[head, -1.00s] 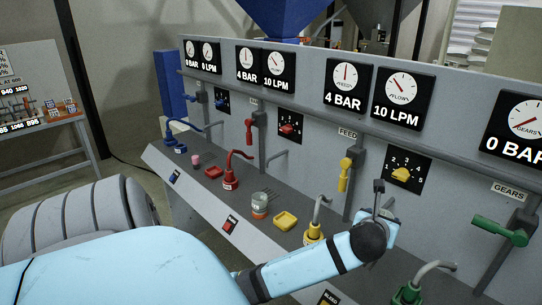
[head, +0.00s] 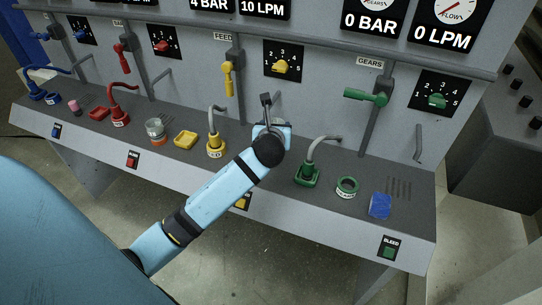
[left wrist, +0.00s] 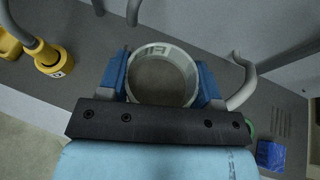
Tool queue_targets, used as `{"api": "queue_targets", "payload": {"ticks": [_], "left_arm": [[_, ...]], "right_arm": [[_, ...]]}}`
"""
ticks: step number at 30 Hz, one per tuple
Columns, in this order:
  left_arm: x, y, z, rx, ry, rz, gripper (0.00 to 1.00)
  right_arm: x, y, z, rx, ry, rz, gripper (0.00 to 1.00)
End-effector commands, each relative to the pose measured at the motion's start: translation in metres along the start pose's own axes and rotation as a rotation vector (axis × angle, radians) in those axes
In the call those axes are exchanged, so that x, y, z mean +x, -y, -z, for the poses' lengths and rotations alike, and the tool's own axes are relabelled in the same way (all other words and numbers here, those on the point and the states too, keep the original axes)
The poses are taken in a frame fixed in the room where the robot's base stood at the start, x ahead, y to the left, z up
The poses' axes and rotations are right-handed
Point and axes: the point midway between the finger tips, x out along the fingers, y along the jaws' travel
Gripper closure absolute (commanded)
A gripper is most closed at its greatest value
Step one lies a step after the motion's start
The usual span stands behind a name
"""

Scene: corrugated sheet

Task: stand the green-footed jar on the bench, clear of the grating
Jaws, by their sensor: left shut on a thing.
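My left gripper (head: 268,122) is over the bench between the yellow-based tap and the green-based tap. In the left wrist view its two blue fingers (left wrist: 163,84) are shut on a round, open-topped jar (left wrist: 163,52), pale at the rim with lettering on it. I look down into the jar; its foot is hidden, so its colour does not show. In the head view my gripper and arm mostly hide it. The slotted grating (head: 399,187) is at the right end of the bench (head: 325,200). It also shows in the left wrist view (left wrist: 283,122). My right gripper is not in view.
The yellow-based tap (head: 216,145) and green-based tap (head: 307,174) flank my gripper. A green ring (head: 347,187) and blue sponge (head: 380,205) lie near the grating. An orange-footed jar (head: 156,132) and yellow dish (head: 186,138) stand left. The panel (head: 320,107) rises behind.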

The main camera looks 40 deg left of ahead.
Motion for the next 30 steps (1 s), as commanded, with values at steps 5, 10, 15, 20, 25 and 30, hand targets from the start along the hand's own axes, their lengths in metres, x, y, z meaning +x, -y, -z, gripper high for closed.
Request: {"api": "queue_targets", "payload": {"ticks": [5, 10, 15, 20, 25, 30], "left_arm": [[0.017, 0.000, 0.043, 0.000, -0.004, -0.001, 0.69], [0.028, 0.000, 0.067, 0.000, -0.001, 0.000, 0.69], [0.031, 0.000, 0.075, -0.001, 0.001, 0.000, 0.69], [0.037, 0.000, 0.091, 0.000, -0.002, 0.000, 0.69], [0.046, 0.000, 0.112, -0.001, -0.001, -0.001, 0.69], [0.047, 0.000, 0.113, -0.001, 0.002, 0.001, 0.69]], "right_arm": [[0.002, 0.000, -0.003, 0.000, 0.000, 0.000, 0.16], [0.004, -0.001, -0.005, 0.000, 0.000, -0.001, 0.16], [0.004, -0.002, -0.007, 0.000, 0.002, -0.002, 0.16], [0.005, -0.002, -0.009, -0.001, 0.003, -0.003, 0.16], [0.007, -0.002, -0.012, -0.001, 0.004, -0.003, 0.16], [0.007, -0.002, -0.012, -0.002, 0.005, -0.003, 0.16]]}}
